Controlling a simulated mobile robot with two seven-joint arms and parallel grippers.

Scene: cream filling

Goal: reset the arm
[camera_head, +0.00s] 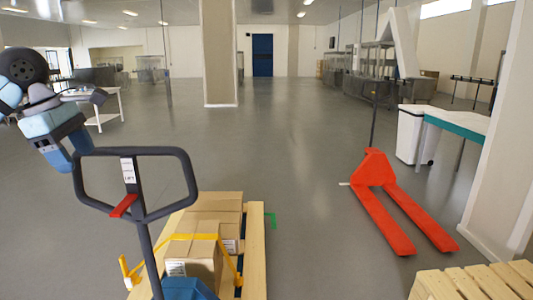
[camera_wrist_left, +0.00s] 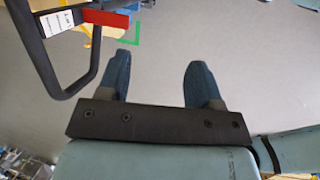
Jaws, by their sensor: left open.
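My left arm comes in at the left of the head view. Its gripper (camera_head: 68,152) hangs beside the left side of a black loop handle (camera_head: 188,170) with a red lever. In the left wrist view, the gripper (camera_wrist_left: 157,72) has its two blue fingers wide apart with only grey floor between them. There the black handle (camera_wrist_left: 72,88) with its white label and red part shows at upper left, outside the fingers. Whether the gripper touches the handle cannot be told from the head view. My right gripper is in neither view.
A wooden pallet (camera_head: 254,250) with strapped cardboard boxes (camera_head: 203,262) stands behind the handle. A red pallet jack (camera_head: 385,205) stands at right, near a white bin (camera_head: 411,135) and a pillar. Slatted wood (camera_head: 470,284) is at bottom right. The middle floor is clear.

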